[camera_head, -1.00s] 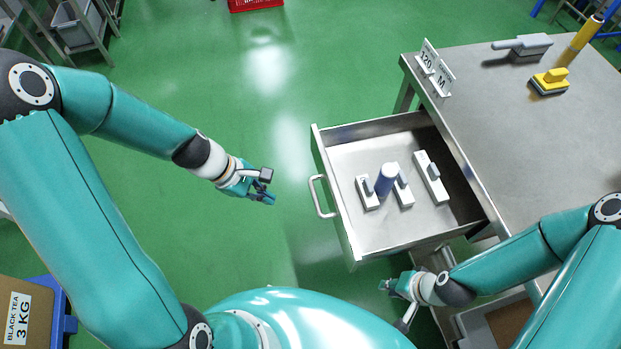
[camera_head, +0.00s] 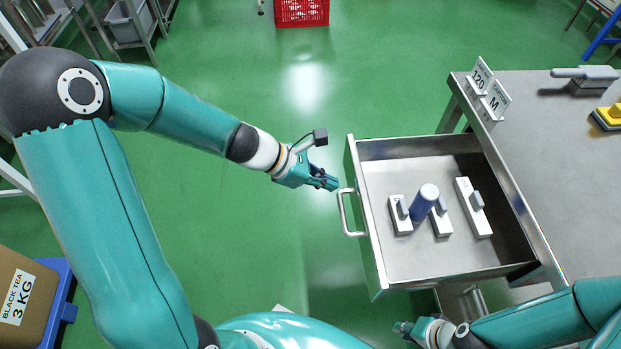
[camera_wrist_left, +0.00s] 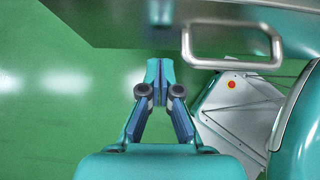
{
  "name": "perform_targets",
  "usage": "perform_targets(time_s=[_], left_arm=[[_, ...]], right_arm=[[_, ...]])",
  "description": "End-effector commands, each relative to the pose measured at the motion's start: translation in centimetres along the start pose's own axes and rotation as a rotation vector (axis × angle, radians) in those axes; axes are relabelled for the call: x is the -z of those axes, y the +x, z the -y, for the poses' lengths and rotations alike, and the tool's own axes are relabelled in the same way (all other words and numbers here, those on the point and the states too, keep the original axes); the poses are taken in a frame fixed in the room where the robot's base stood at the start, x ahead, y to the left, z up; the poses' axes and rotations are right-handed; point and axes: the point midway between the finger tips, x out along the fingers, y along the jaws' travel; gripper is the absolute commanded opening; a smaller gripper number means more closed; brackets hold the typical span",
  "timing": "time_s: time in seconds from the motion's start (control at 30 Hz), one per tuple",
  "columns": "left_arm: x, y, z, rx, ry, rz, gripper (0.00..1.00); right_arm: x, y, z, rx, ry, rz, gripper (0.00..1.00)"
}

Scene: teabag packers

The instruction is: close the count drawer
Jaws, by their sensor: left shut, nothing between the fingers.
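The count drawer (camera_head: 443,271) is pulled out from the metal table, with a bar handle (camera_head: 346,215) on its front. It holds several white blocks with grey knobs and a blue cylinder (camera_head: 423,201). My left gripper (camera_head: 335,184) is shut and empty, just left of the drawer front near the handle's upper end. In the left wrist view my left gripper (camera_wrist_left: 153,72) points at the drawer front (camera_wrist_left: 115,25), with the handle (camera_wrist_left: 232,62) to its right. Whether it touches is unclear. My right gripper (camera_head: 402,328) is below the drawer; its fingers are too small to judge.
The table (camera_head: 550,150) carries two sign cards (camera_head: 481,75), a grey-handled tool (camera_head: 585,76) and a yellow-topped block (camera_head: 610,115). A red crate (camera_head: 302,12) stands far back. A brown box (camera_head: 25,300) is at lower left. Green floor left of the drawer is clear.

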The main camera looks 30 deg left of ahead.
Motion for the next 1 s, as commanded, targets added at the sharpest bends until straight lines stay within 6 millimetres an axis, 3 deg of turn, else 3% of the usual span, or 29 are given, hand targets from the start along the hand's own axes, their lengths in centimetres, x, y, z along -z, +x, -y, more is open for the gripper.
perform_targets(time_s=[0.2, 0.77, 1.0], left_arm=[[-1.8, 1.6, 0.0, -0.001, 0.002, 0.0, 0.0], [-2.3, 2.1, 0.1, 0.001, 0.002, 0.001, 0.0], [-3.3, 3.3, 0.0, 0.001, 0.005, 0.001, 0.0]], right_arm=[[0.0, -0.1, 0.0, 0.0, 0.0, -0.001, 0.23], [0.0, 0.0, 0.0, 0.0, 0.0, -0.001, 0.23], [0.0, 0.0, 0.0, 0.0, 0.0, -0.001, 0.23]])
